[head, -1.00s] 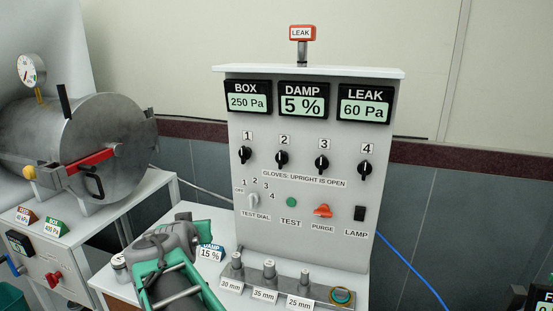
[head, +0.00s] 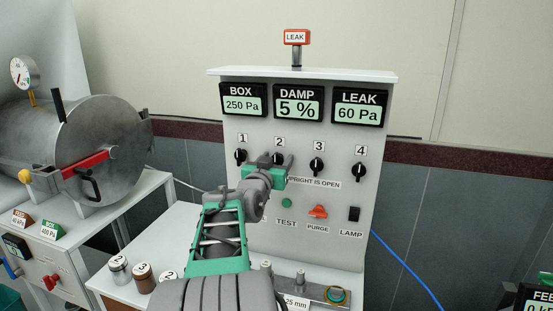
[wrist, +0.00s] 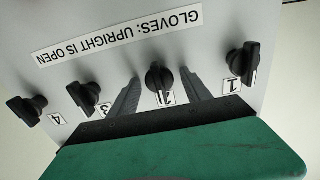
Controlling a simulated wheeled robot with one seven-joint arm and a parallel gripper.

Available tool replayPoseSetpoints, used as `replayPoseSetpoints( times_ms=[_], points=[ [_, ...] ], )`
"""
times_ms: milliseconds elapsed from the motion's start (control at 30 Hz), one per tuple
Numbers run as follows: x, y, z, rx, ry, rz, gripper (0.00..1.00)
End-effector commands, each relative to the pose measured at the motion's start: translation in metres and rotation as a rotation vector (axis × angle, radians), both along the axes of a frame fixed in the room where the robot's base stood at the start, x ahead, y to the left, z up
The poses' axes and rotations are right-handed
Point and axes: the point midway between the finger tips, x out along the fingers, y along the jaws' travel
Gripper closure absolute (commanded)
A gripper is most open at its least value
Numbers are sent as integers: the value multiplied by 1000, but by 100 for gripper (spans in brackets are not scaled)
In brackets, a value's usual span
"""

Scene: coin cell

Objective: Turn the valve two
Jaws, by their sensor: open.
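Valve two (head: 278,157) is a small black knob on the grey panel, under the label 2. My gripper (head: 282,165) is open at the panel front and partly covers this knob in the head view. In the wrist view, which is upside down, valve two (wrist: 158,80) lies between my two dark fingers, with one finger on each side. Its pointer mark lines up roughly upright. I cannot tell whether the fingers touch it.
Valve one (head: 241,156), valve three (head: 317,166) and valve four (head: 359,172) are close alongside on the same row. Below are a red purge knob (head: 318,211) and a lamp switch (head: 354,214). Metal posts stand on the ledge in front. A steel chamber (head: 80,140) stands at left.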

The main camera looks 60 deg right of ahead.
Motion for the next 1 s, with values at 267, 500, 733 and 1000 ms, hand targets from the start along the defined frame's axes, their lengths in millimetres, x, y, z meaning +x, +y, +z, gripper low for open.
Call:
replayPoseSetpoints(
  times_ms=[267, 500, 733, 1000],
  points=[
    [0, 1, 0, 0, 0, 0, 59],
    [0, 1, 0, 1, 0, 0, 79],
    [0, 1, 0, 1, 0, 0, 98],
    [0, 1, -1, 0, 9, 0, 100]
  ],
)
